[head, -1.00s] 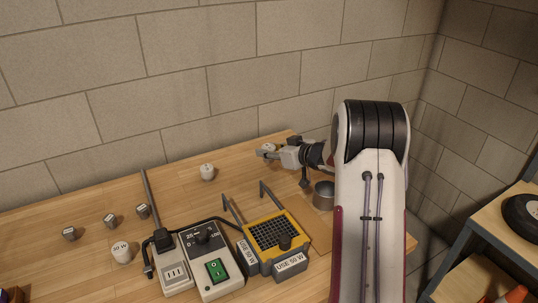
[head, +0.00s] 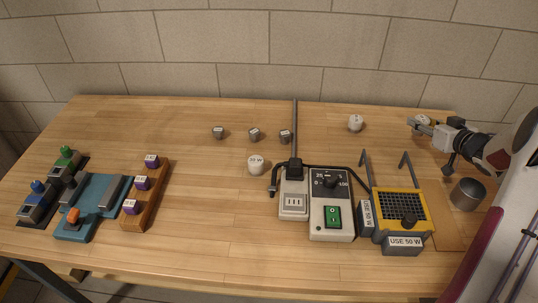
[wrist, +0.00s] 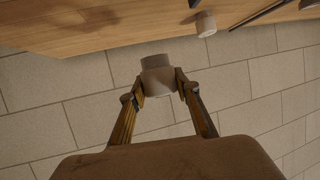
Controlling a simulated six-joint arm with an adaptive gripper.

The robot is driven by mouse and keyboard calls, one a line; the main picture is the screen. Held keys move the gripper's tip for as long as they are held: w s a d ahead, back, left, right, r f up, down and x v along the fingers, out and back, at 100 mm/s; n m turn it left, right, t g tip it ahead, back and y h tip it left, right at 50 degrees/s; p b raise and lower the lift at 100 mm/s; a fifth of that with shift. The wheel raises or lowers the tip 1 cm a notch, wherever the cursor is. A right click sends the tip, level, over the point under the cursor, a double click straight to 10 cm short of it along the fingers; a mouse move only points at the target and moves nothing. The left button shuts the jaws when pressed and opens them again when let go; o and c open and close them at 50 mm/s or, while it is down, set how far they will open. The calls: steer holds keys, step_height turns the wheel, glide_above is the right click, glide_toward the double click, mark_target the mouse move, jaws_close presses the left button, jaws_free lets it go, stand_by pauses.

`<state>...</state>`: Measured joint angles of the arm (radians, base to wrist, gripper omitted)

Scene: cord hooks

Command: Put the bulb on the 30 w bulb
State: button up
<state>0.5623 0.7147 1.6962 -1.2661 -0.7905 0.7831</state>
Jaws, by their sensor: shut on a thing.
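My gripper (head: 420,124) is at the back right of the table in the head view. It is shut on a pale bulb, which shows as a whitish cylinder (wrist: 157,76) between the fingertips in the wrist view, held clear of the table. A white bulb with a wattage label (head: 255,165) stands left of the black plug; its label is too small to read surely. Another white bulb (head: 355,123) stands near the back edge, left of my gripper. It seems to be the pale cylinder (wrist: 205,24) in the wrist view. The held bulb's label cannot be read.
A yellow-framed lamp (head: 400,210) with "USE 50 W" signs, a dial box (head: 330,205), a socket block (head: 293,195) and a metal cup (head: 467,194) stand at right. Several small grey blocks (head: 254,134) lie behind. A blue station (head: 90,205) is far left.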

steer(key=w+a+r+n+y, duration=0.2)
steer(key=a+r, duration=0.1)
steer(key=a, duration=0.9)
step_height(320, 180, up, 2)
steer(key=n+g+y, duration=0.5)
steer(key=n, duration=0.1)
glide_above(256, 160)
steer(key=shift+r, duration=0.2)
steer(key=shift+f, duration=3.15)
steer(key=shift+f, duration=0.1)
steer(key=shift+f, duration=1.8)
